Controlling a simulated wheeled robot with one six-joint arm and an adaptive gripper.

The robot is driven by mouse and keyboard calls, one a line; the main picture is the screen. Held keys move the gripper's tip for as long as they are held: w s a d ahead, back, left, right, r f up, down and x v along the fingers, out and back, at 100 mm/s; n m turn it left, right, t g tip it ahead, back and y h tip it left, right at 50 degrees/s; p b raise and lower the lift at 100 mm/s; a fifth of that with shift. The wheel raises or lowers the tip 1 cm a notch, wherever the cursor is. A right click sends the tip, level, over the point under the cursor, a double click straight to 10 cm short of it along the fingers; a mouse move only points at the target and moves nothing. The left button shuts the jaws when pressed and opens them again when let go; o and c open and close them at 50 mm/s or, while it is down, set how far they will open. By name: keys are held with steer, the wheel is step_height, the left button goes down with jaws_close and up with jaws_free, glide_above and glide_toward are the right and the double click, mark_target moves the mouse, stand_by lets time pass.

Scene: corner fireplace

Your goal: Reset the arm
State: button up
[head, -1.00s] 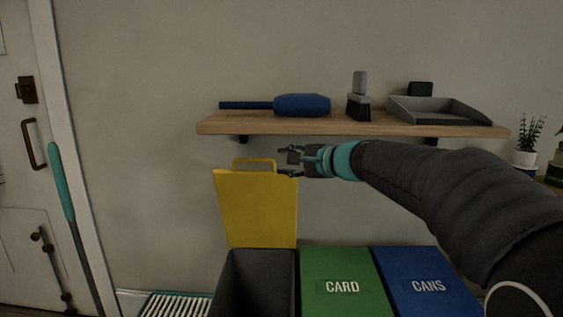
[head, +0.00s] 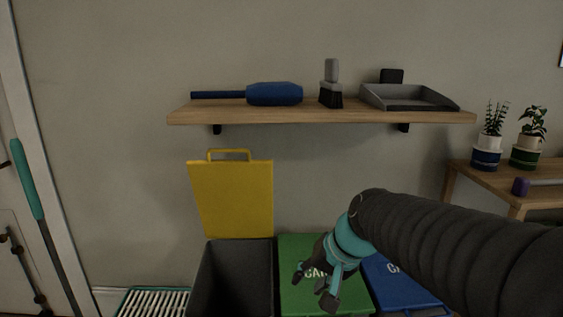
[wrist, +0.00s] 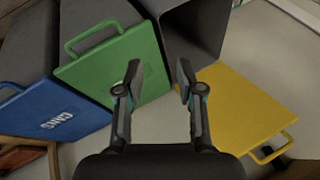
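My gripper (head: 314,284) is in front of the green CARD bin lid (head: 298,252) in the head view and covers part of its label. In the wrist view my gripper (wrist: 158,84) has its two fingers apart with nothing between them. My arm reaches in from the right and bends down toward the bins. The yellow lid (head: 234,200) stands open against the wall behind an open dark bin (head: 236,270).
The blue CANS lid (head: 408,285) is shut, partly behind my arm. A wooden shelf (head: 320,115) above holds a blue duster (head: 274,94), a brush (head: 331,92) and a dustpan (head: 410,98). A side table (head: 490,180) with potted plants stands right.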

steer(key=s+d+f+n+h, duration=0.1)
steer(key=s+d+h, duration=0.1)
steer(key=s+d, duration=0.3)
steer(key=s+d+n+t+h, duration=0.1)
steer(key=s+d, duration=0.4)
steer(key=s, duration=0.5)
steer(key=shift+s+f+h, duration=0.25)
steer(key=shift+f+h, duration=0.15)
steer(key=shift+h, duration=0.3)
steer(key=shift+d, duration=0.2)
